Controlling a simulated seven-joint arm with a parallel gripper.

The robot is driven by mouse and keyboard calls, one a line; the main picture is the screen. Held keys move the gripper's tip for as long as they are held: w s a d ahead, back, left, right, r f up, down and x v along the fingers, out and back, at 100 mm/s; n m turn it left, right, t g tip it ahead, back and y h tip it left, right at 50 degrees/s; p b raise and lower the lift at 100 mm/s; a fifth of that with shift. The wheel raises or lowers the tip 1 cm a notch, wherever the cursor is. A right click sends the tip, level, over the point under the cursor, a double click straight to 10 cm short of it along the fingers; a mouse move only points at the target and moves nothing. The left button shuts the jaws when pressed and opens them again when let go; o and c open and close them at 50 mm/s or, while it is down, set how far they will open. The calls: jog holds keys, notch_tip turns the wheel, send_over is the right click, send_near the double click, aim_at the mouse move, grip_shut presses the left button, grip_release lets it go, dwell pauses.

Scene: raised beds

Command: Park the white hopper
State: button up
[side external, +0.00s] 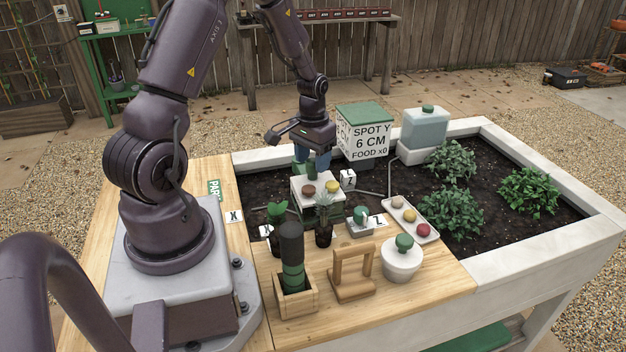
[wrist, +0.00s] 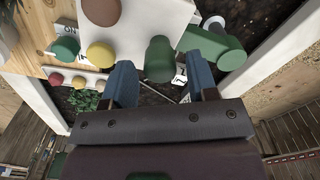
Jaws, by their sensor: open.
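A white box with a green base (side external: 318,188), which looks like the white hopper, stands on the soil just behind the wooden deck. Its white top also shows in the wrist view (wrist: 150,22). A green knob (wrist: 160,60), a yellow knob (wrist: 100,55) and a brown knob (wrist: 100,10) stand on it. My gripper (side external: 312,162) points down over its far part. In the wrist view, my gripper (wrist: 162,78) is open, with one blue finger on each side of the green knob; I cannot tell whether they touch it. A green PARK label (side external: 214,190) lies on the deck at left.
A "SPOTY 6 CM FOOD" box (side external: 364,135) and a pale blue tank (side external: 424,128) stand behind at right. A tray of coloured balls (side external: 411,219), small potted plants (side external: 323,232), a white pot (side external: 402,262) and a wooden handle (side external: 353,272) crowd the front. Leafy plants grow at right.

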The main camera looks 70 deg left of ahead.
aim_at(296, 178)
jog(key=c, duration=0.5)
jog(key=shift+s+a, duration=0.1)
jog(key=shift+s, duration=0.8)
jog(key=shift+s+a, duration=0.25)
jog(key=shift+s, duration=0.7)
jog(key=shift+s+a, duration=0.4)
jog(key=shift+s, duration=0.3)
